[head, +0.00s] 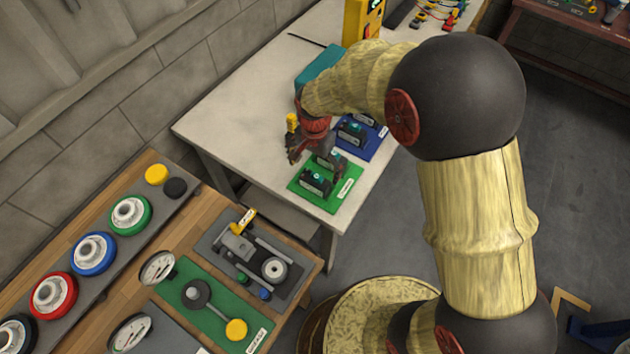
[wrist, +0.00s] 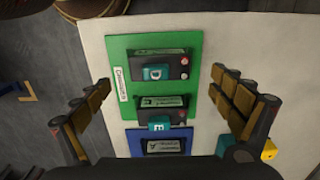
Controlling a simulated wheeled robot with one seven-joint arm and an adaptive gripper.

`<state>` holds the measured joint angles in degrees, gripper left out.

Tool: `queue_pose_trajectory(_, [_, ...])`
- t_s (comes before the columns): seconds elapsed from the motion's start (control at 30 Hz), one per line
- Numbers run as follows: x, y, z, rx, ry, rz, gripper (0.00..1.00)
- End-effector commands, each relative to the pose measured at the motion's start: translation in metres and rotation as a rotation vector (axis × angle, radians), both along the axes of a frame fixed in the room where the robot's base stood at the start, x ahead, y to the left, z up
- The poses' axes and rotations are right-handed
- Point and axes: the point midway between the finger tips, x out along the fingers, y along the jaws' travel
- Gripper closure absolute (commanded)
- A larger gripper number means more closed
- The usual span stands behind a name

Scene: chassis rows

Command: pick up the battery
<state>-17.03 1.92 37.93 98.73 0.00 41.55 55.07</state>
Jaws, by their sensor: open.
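Dark box-shaped batteries with teal tags sit on mats on the pale table. On the green mat (wrist: 119,45) are two: battery D (wrist: 174,63) at the top and battery E (wrist: 176,112) below it. In the head view they show as a near battery (head: 316,181) and one partly hidden by my gripper. Another battery (wrist: 165,147), its tag hidden, sits on the blue mat (wrist: 131,137). My gripper (wrist: 160,82) is open and empty, pointing down above the green mat, its fingers on either side of the two batteries. It also shows in the head view (head: 312,153).
A teal box (head: 322,66) and a yellow device (head: 361,20) stand farther back on the table (head: 240,110). A wooden bench (head: 210,207) with wheels and parts is at the lower left. The table's left part is mostly clear.

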Motion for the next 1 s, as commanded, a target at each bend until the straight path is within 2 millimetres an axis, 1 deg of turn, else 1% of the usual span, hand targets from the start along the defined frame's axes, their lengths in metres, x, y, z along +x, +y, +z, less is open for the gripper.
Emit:
queue_pose_trajectory(0.03, [0.000,0.000,-0.007,0.000,0.000,0.000,0.05])
queue_pose_trajectory(0.1, [0.000,0.000,-0.014,0.000,0.000,0.000,0.05])
queue_pose_trajectory(0.27, [0.000,0.000,-0.025,0.001,-0.001,0.001,0.05])
queue_pose_trajectory(0.5, [0.000,0.000,-0.059,0.001,-0.001,0.001,0.05])
queue_pose_trajectory(0.57, [0.000,0.000,-0.065,0.000,-0.001,0.001,0.05])
queue_pose_trajectory(0.63, [0.000,0.000,-0.068,0.000,-0.001,0.001,0.05])
queue_pose_trajectory(0.83, [0.001,0.000,-0.067,0.001,-0.002,0.001,0.06])
queue_pose_trajectory(1.0, [0.000,0.000,-0.066,0.001,-0.002,0.001,0.16])
